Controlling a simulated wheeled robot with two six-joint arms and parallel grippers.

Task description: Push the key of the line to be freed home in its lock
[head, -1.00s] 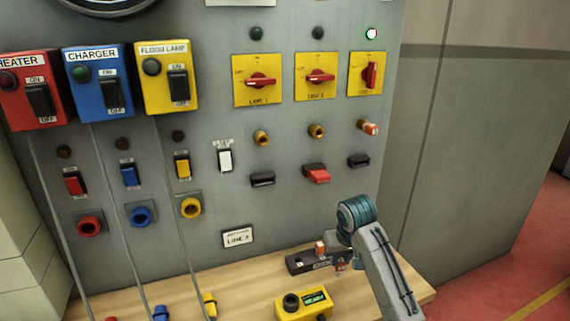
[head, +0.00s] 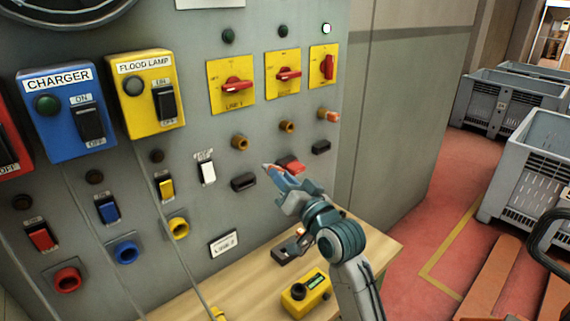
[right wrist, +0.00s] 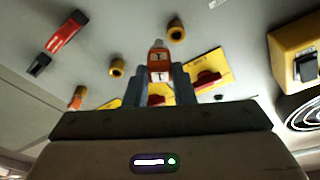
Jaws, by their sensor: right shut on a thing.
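My right gripper (head: 277,178) is shut on an orange key and holds it in the air before the panel. In the right wrist view the key (right wrist: 158,66) stands between the fingers, its metal tip pointing away, apart from any lock. The brass locks of line 1 (head: 240,143) and line 2 (head: 287,127) are empty. The third lock holds an orange key (head: 328,115). Above are red rotary switches for line 1 (head: 237,85), line 2 (head: 288,75) and the third line (head: 328,67). A card (head: 224,243) seems to read LINE 2. My left gripper is out of view.
A dark key holder (head: 284,254) with an orange key and a yellow meter (head: 306,292) stand on the wooden bench (head: 255,275). Grey crates (head: 535,165) stand at right.

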